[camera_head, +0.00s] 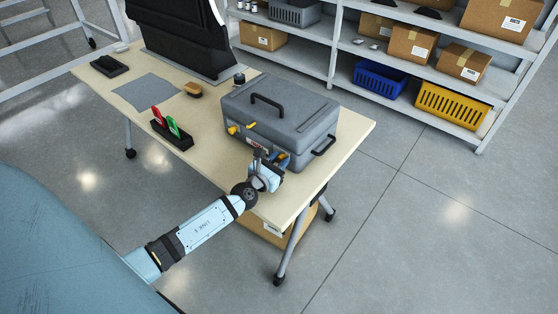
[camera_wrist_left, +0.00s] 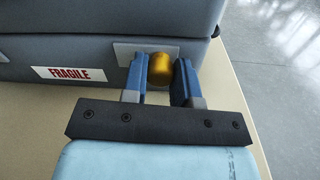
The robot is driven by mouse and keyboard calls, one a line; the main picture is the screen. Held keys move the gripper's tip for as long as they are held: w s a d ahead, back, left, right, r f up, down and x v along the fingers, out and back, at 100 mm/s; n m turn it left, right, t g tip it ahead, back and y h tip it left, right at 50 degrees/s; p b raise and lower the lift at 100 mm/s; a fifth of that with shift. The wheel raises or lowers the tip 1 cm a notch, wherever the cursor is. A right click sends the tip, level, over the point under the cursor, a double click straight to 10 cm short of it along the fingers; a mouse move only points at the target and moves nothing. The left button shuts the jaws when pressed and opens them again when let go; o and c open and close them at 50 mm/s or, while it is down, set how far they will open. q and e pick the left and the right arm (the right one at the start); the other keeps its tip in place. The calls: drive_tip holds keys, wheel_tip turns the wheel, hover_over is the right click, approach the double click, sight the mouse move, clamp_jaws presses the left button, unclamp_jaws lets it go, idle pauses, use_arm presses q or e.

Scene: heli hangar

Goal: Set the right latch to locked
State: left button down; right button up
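A grey hard case (camera_head: 280,108) with a black top handle sits closed on the table. Its front has yellow latches; the left latch (camera_head: 233,129) shows in the head view. In the left wrist view the right latch (camera_wrist_left: 159,69) is a yellow knob on a grey plate (camera_wrist_left: 128,51), right of a FRAGILE label. My left gripper (camera_head: 279,160) is at the case's front right. In the left wrist view its blue fingers (camera_wrist_left: 158,80) stand on both sides of the right latch, with a small gap showing at the right. The latch's lower part and setting are hard to tell. My right gripper is not in view.
The table (camera_head: 345,128) also bears a black stand with red and green tags (camera_head: 172,127), a brush (camera_head: 193,90), a grey mat (camera_head: 147,92) and a black panel (camera_head: 178,38). Shelves with boxes and crates stand behind. The floor at right is clear.

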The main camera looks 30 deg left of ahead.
sight(276, 149)
use_arm(q)
drive_tip(key=shift+a+f, duration=0.1)
drive_tip(key=shift+a, duration=0.2)
drive_tip(key=shift+w+a+b, duration=0.15)
drive_tip(key=shift+a+b, duration=0.65)
drive_tip(key=shift+a, duration=0.65)
drive_tip(key=c, duration=0.9)
unclamp_jaws()
